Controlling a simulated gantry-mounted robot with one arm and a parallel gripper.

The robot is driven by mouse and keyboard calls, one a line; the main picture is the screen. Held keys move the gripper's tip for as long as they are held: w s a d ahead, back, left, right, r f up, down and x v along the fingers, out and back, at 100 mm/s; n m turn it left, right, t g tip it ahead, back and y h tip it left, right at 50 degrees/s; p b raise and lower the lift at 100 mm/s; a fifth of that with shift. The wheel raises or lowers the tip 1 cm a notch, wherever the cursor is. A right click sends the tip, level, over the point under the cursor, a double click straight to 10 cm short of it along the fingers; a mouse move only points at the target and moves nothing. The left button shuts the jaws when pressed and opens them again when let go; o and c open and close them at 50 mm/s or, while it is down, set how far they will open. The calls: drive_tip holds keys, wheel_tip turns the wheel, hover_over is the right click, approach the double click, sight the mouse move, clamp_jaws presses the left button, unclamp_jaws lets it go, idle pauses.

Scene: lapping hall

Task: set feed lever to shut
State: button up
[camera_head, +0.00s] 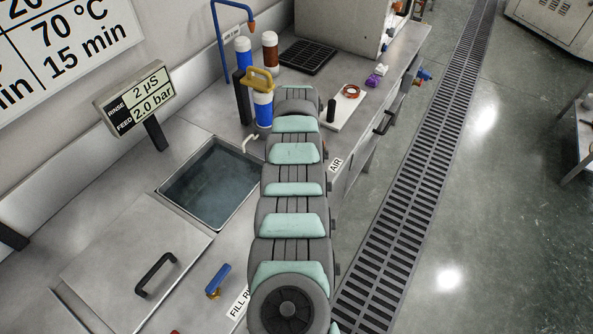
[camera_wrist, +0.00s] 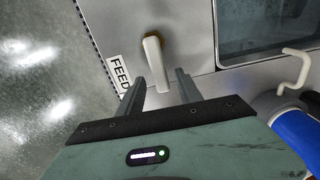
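The feed lever (camera_wrist: 153,62) shows in the wrist view as a cream-white handle on a brass-coloured base, beside a label reading FEED (camera_wrist: 118,73). Its free end points down the picture, toward my gripper. My gripper (camera_wrist: 161,80) is open, one finger on each side of the lever's free end as seen. I cannot tell whether either finger touches it. In the head view my arm hides the lever and the gripper. A display (camera_head: 136,102) there reads RINSE 2 µS and FEED 2.0 bar.
A water-filled basin (camera_head: 211,182) is beside my arm, with a white hooked spout (camera_wrist: 295,70) near it. A blue lever (camera_head: 217,281) stands by a partly hidden FILL label (camera_head: 238,303). A blue-and-white canister (camera_head: 263,107) stands behind. A floor drain grate (camera_head: 420,165) runs along the bench.

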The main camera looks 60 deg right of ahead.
drive_tip(key=shift+r, duration=0.1)
wheel_tip(320, 180, up, 11)
drive_tip(key=p, duration=0.1)
idle(0.5)
idle(0.4)
